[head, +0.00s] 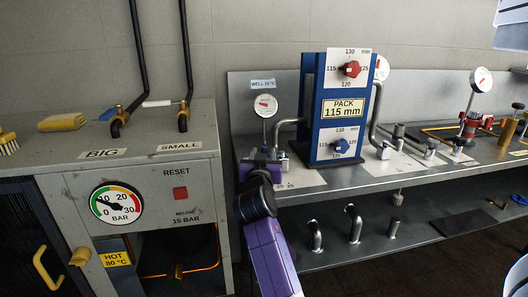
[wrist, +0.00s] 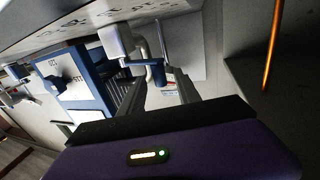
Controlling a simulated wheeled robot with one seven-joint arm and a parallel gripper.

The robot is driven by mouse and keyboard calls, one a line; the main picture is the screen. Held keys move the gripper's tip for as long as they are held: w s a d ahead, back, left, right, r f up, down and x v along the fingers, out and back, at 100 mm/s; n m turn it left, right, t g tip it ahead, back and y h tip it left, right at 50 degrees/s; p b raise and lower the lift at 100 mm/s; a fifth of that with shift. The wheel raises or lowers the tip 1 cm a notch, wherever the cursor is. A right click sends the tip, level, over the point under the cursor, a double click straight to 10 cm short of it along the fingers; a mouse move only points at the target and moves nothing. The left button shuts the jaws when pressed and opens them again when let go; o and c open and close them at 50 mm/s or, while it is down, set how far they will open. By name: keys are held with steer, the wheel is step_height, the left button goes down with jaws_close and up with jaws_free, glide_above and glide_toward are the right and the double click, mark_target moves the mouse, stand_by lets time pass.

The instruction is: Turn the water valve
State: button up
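In the wrist view a small blue lever (wrist: 164,73), apparently the water valve's handle, lies close to my fingertips beside a bent metal pipe. My gripper (wrist: 158,80) has its two grey fingers apart, with a visible gap between them. I cannot tell whether a finger touches the lever. In the head view my gripper (head: 265,160) is at the left end of the metal bench, below the round gauge (head: 265,105) with the sign "WELL 16°C" (head: 263,84). The wrist hides most of the valve there.
A blue panel (head: 318,110) with a red knob (head: 350,69) and a blue knob (head: 341,146) stands right of my gripper. A grey cabinet (head: 150,180) with a pressure dial (head: 117,203) is close on the left. Pipe stubs (head: 354,223) stand on the lower shelf.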

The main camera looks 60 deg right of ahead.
steer(key=v, duration=0.5)
stand_by(0.6)
